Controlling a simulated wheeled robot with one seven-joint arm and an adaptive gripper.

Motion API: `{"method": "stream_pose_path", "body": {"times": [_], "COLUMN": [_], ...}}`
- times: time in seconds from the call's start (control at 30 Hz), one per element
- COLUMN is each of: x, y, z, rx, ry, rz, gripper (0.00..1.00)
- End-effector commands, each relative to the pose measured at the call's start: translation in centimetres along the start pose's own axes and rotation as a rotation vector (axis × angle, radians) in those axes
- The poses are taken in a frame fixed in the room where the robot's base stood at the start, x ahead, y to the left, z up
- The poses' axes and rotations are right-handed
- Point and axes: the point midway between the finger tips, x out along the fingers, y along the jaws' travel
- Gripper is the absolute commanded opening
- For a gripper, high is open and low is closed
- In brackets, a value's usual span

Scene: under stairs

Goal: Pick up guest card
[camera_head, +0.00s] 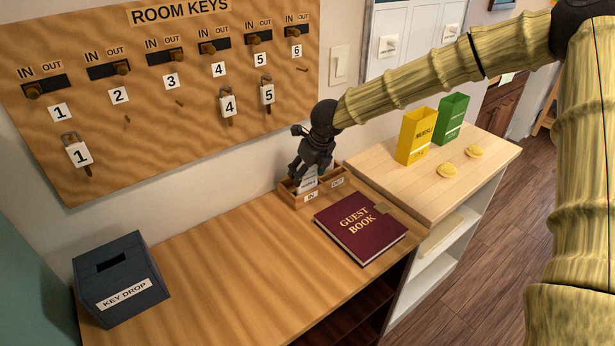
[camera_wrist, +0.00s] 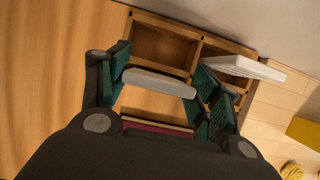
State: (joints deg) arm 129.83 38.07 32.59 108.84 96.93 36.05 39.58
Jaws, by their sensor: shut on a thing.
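A small wooden tray (camera_head: 325,191) labelled IN and OUT stands at the back of the desk. My gripper (camera_head: 308,172) points down over its IN side, with a white card (camera_head: 309,180) with faint print at the fingers. In the wrist view, my gripper (camera_wrist: 162,82) has a pale card (camera_wrist: 160,83) seen nearly edge-on, spanning between its two green-padded fingers. The tray's compartments (camera_wrist: 162,46) show beyond the fingers. A second white flat piece (camera_wrist: 245,67) with faint marks is beside the right finger; I cannot tell what it rests on.
A red guest book (camera_head: 360,225) lies in front of the tray. A grey key drop box (camera_head: 119,278) stands at the desk's left. A yellow box (camera_head: 415,136) and a green box (camera_head: 452,118) stand on the right counter. The desk's middle is clear.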

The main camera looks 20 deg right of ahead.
Motion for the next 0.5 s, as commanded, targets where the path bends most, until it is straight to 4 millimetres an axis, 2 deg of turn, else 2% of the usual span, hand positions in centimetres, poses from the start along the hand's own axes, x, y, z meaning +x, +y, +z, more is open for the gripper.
{"method": "stream_pose_path", "body": {"times": [0.5], "x": [-7.2], "y": [0.0], "z": [3.0], "rx": [0.001], "ry": [-0.003], "rz": [0.0], "gripper": [0.4]}}
